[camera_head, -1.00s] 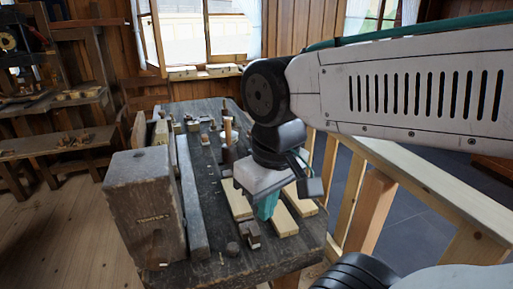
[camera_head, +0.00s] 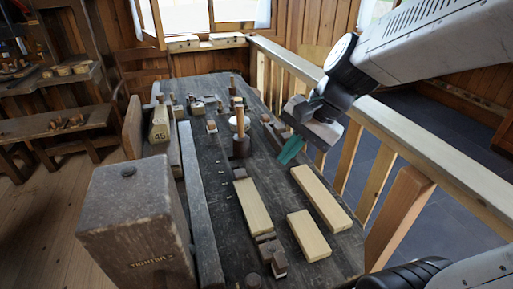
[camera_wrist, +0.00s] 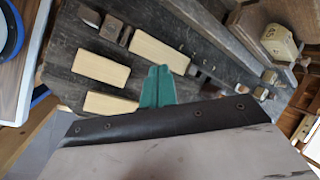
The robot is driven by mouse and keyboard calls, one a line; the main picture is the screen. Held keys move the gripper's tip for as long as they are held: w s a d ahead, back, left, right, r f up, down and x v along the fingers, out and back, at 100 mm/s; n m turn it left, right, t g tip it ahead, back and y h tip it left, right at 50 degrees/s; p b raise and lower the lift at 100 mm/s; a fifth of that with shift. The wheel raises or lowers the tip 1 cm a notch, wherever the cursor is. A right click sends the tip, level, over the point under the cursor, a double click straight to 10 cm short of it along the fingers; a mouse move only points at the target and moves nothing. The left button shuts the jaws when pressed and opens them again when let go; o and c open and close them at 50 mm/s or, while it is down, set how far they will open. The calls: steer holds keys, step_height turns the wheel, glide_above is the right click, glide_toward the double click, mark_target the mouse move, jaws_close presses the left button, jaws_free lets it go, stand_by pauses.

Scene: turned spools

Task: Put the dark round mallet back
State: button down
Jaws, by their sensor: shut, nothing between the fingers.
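What looks like the dark round mallet (camera_head: 241,146) stands on the workbench in the head view, a dark round head with a pale handle pointing up. I cannot make it out for sure in the wrist view. My gripper (camera_head: 290,151) is to the right of it, raised above the right edge of the bench and apart from it. Its teal fingers (camera_wrist: 157,86) are together and empty, above the bench in the wrist view.
Pale wooden blocks (camera_head: 308,236) lie on the near right of the dark workbench (camera_head: 222,232). A big grey box (camera_head: 138,225) stands at the near left, beside a long bar (camera_head: 198,215). A wooden railing (camera_head: 392,130) runs along the right side. Small tools lie farther back.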

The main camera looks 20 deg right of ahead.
steer(key=w+d+f+m+t+y, duration=0.1)
steer(key=w+d+f+m+t, duration=0.15)
steer(key=w+m, duration=0.35)
steer(key=w+d+f+m+t+y, duration=0.1)
steer(key=w+f+m, duration=0.25)
steer(key=w, duration=0.35)
steer(key=m+t+h, duration=0.1)
steer(key=m, duration=0.8)
glide_toward(248, 152)
steer(key=f, duration=0.3)
steer(key=shift+s+a+f, duration=0.25)
steer(key=shift+s+f, duration=0.05)
steer(key=shift+f, duration=0.1)
steer(key=w+a, duration=0.2)
steer(key=shift+w+a+f, duration=0.1)
steer(key=shift+w+f, duration=0.05)
steer(key=shift+w, duration=0.2)
steer(key=shift+w+a, duration=0.25)
steer(key=shift+w, duration=0.1)
